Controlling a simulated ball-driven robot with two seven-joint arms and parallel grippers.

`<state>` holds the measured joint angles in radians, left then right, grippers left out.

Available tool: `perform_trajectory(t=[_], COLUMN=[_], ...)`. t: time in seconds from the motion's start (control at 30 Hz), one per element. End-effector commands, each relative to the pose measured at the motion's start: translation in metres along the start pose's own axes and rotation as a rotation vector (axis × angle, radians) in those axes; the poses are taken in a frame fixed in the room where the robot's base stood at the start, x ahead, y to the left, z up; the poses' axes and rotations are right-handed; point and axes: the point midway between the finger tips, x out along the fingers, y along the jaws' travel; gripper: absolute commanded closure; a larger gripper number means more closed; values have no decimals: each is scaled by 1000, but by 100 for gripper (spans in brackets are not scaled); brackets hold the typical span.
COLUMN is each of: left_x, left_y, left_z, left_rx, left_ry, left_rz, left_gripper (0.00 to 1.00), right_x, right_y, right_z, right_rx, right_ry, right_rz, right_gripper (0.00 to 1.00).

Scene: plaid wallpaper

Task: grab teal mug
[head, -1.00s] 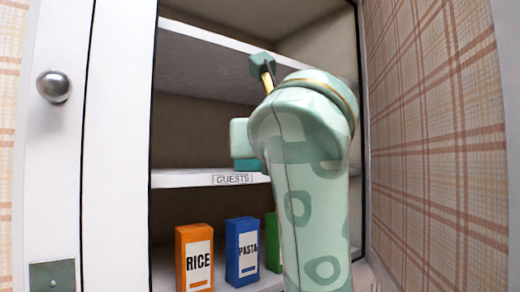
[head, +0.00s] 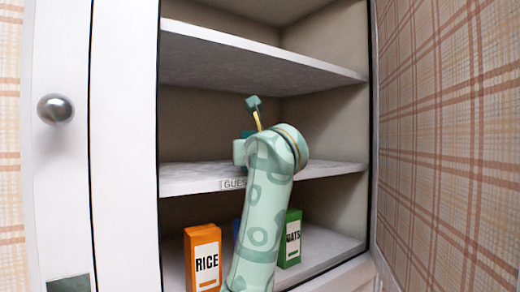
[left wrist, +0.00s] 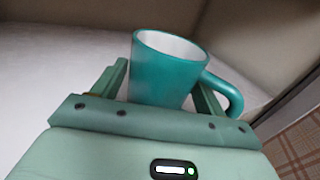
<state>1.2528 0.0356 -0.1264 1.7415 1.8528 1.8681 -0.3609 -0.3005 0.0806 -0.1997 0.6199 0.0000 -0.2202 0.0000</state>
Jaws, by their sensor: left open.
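The teal mug (left wrist: 163,72) stands upright on the middle shelf, with its handle towards the right in the left wrist view. My left gripper (left wrist: 160,84) is open, with one finger on each side of the mug's body. The right finger is between the body and the outer part of the handle. I cannot tell whether either finger touches the mug. My right gripper is not in view.
The middle shelf (head: 195,175) has a "GUESTS" label, partly hidden. Below stand an orange rice box (head: 203,258), a green box (head: 291,240) and a mostly hidden blue box. The upper shelf (head: 250,62) is empty. A white door (head: 60,180) with a knob is at left.

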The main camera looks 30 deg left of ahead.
Motion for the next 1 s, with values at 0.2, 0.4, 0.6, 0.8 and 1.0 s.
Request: perform_trajectory(t=[0.2,0.4,0.6,0.8,1.0], left_x=[0,-1,-1,-2,-37], left_y=[0,0,0,-1,-1], left_z=[-1,0,2,22,71], left_rx=[0,0,-1,-3,-6], left_ry=[-1,-3,-3,-5,-8], left_rz=[-1,-1,-1,-3,-7], left_gripper=[41,63,63,63,63], right_x=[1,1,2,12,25], right_y=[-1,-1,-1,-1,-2], right_z=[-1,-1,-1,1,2], right_rx=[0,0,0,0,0], right_ry=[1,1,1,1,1], right_rz=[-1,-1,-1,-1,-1], right_gripper=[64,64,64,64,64])
